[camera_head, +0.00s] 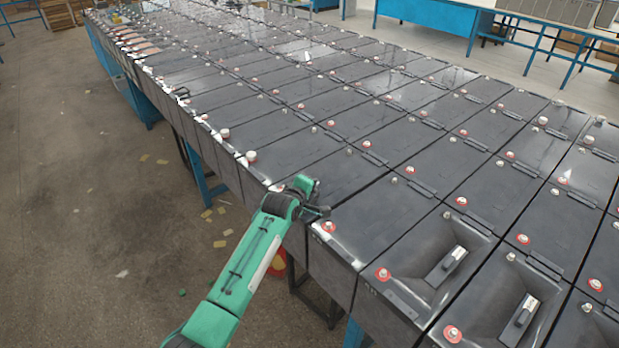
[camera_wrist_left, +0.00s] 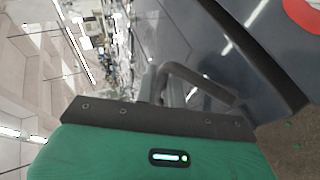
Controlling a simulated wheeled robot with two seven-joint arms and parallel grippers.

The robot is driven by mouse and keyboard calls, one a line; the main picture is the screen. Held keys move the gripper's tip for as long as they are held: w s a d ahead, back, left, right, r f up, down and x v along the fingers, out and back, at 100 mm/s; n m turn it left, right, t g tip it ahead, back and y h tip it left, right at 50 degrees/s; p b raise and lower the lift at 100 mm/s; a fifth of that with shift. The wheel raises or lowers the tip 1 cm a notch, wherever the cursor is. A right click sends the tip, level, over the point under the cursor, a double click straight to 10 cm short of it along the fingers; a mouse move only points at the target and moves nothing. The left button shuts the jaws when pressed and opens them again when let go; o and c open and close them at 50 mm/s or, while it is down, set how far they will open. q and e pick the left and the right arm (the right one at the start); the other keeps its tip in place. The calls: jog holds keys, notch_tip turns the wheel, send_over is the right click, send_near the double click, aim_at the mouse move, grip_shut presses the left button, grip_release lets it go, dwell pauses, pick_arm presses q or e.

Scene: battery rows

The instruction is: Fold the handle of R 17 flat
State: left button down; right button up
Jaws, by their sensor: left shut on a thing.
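My left gripper (camera_head: 316,211) is at the near left edge of the battery rows, low beside a dark battery (camera_head: 380,212) with a red-ringed terminal. The left wrist view shows the gripper (camera_wrist_left: 162,88) shut on a dark bent handle (camera_wrist_left: 205,85). The handle stands out from the dark battery wall (camera_wrist_left: 240,60). In the head view the handle is mostly hidden by the gripper. No R 17 label is readable. My right gripper is not in view.
Rows of dark batteries fill the table to the back and right. Two nearer batteries have recessed tops with dark, pale-topped pieces, one a black-and-grey block (camera_head: 447,265). Bare floor (camera_head: 120,220) lies to the left. A blue bench (camera_head: 435,14) stands far back.

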pick_arm(q)
jog(key=shift+d+f+g+y+p, duration=0.1)
jog(key=shift+f+g+y+p, duration=0.2)
jog(key=shift+g+p, duration=0.15)
jog(key=shift+w, duration=0.1)
